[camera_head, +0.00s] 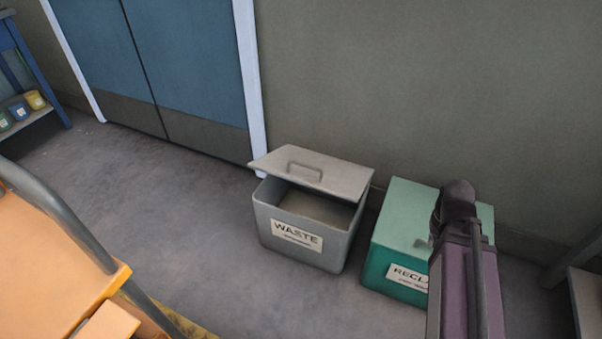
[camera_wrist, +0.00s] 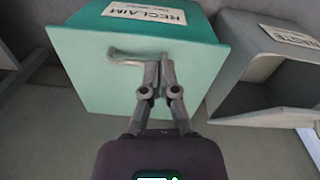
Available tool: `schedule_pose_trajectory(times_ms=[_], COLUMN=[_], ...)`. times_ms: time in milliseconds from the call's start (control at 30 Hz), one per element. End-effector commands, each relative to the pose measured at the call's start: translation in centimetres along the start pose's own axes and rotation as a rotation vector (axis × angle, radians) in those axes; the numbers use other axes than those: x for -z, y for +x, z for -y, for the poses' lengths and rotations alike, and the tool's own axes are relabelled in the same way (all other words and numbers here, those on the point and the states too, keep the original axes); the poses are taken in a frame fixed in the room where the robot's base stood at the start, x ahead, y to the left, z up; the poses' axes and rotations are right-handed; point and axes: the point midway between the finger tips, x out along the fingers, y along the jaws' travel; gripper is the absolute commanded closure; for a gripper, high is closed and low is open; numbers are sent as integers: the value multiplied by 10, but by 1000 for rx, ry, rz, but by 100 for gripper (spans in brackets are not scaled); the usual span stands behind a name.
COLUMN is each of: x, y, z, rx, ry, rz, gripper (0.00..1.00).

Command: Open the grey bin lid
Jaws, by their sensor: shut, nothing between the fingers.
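The grey bin (camera_head: 345,245), labelled WASTE, stands on the floor by the wall. Its grey lid (camera_head: 340,180), with a bar handle (camera_head: 304,171), is tilted up, and a gap shows the bin's inside. In the wrist view the grey bin (camera_wrist: 232,60) is at the right, turned upside down in the picture, with its dark opening visible. My gripper (camera_wrist: 165,66) is shut and empty, in front of the green bin's handle (camera_wrist: 138,56); I cannot tell whether they touch. In the head view my gripper is hidden by my arm.
A green bin (camera_head: 440,205), labelled RECLAIM, stands close to the right of the grey one, its lid down. Blue double doors (camera_head: 190,65) are behind. An orange cart (camera_head: 50,260) is at the lower left. The floor left of the grey bin is clear.

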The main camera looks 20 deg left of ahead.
Motion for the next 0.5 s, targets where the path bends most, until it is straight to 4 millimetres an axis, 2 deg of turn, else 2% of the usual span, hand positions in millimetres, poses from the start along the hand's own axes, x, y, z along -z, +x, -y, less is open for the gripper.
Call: schedule_pose_trajectory(times_ms=[267,500], x=[31,65], y=[14,21], z=[31,78], rx=[-142,-330], ry=[-338,-759], rz=[-58,-108], gripper=[100,100])
